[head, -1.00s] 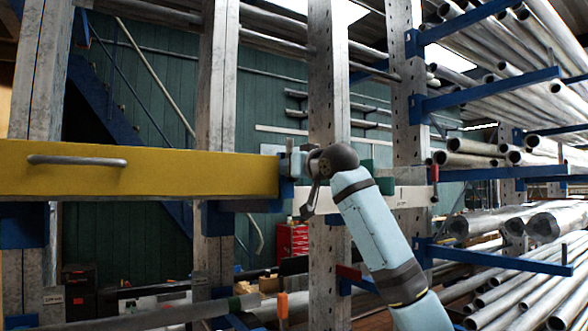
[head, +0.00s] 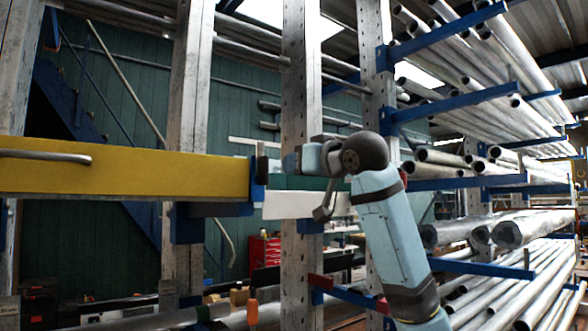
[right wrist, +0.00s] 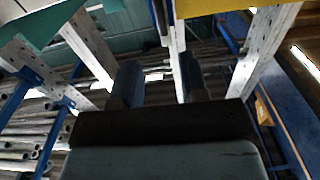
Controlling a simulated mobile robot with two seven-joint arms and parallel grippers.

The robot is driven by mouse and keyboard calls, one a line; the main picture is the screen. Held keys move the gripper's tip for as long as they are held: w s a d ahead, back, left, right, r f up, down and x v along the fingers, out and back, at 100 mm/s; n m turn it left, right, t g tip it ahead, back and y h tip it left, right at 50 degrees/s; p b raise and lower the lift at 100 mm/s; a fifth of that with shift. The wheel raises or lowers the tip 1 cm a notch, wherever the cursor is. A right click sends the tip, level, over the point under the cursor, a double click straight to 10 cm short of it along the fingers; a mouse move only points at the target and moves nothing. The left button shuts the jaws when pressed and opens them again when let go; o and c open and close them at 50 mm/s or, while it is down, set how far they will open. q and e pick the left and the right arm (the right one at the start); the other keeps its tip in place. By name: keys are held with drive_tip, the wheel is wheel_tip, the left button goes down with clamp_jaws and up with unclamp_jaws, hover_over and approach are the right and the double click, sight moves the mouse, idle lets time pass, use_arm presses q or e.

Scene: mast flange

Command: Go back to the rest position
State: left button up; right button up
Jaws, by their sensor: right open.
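My right gripper (head: 268,163) reaches in from the right on a light-blue arm with a dark wrist. It is level with the blue end piece (head: 257,180) of a yellow beam (head: 130,176). In the head view the fingertips lie close to that end piece, and I cannot tell if they touch it. In the right wrist view the two dark fingers (right wrist: 160,82) stand apart, with nothing held between them. My left gripper is not in view.
A pale board (head: 300,205) lies behind and below the gripper. Grey uprights (head: 300,100) stand close behind it. Blue rack arms (head: 455,103) with metal pipes (head: 450,235) fill the right side. A red cabinet (head: 264,255) stands low at the back.

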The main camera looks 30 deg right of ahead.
idle(0.3)
